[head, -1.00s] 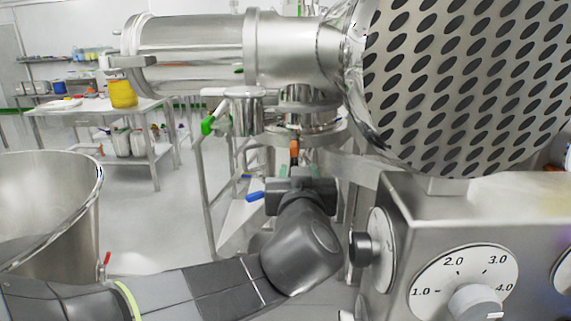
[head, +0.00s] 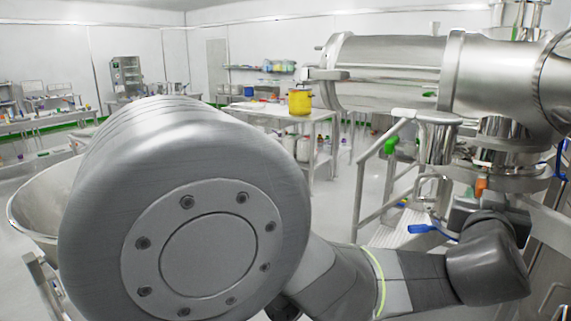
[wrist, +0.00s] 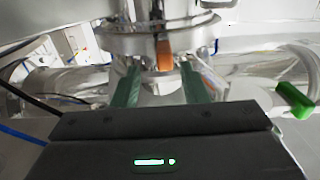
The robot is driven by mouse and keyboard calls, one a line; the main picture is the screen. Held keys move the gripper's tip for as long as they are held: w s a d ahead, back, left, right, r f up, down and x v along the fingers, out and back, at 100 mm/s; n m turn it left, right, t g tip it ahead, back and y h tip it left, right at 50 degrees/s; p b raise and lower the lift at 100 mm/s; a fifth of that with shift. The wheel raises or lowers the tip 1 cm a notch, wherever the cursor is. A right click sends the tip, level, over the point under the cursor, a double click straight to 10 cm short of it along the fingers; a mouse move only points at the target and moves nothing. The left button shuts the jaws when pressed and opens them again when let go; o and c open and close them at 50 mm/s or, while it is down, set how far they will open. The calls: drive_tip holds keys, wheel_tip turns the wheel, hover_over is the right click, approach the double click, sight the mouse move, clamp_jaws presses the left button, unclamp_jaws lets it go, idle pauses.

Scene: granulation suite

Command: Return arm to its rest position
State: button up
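My gripper (wrist: 160,72) shows in the wrist view with its two green fingers spread apart. An orange handle (wrist: 164,54) hangs under a round steel flange (wrist: 160,32), just beyond the gap between the fingertips. I see nothing held, though I cannot tell exactly how near the handle is. In the head view my gripper's dark body is at the right, just below the orange handle (head: 481,187); its fingers are hard to make out there. My arm reaches from the lower middle to the right, and a large grey joint of mine fills the left foreground.
A blue-handled part (head: 425,229) and steps with a railing (head: 373,185) are close to the arm. A steel bowl (head: 30,215) is at left, partly hidden. A table holds a yellow container (head: 300,101).

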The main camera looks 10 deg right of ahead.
sight(485, 183)
drive_tip(key=x, duration=0.6)
drive_tip(key=shift+w, duration=0.1)
drive_tip(key=shift+d, duration=0.1)
drive_tip(key=shift+w, duration=0.15)
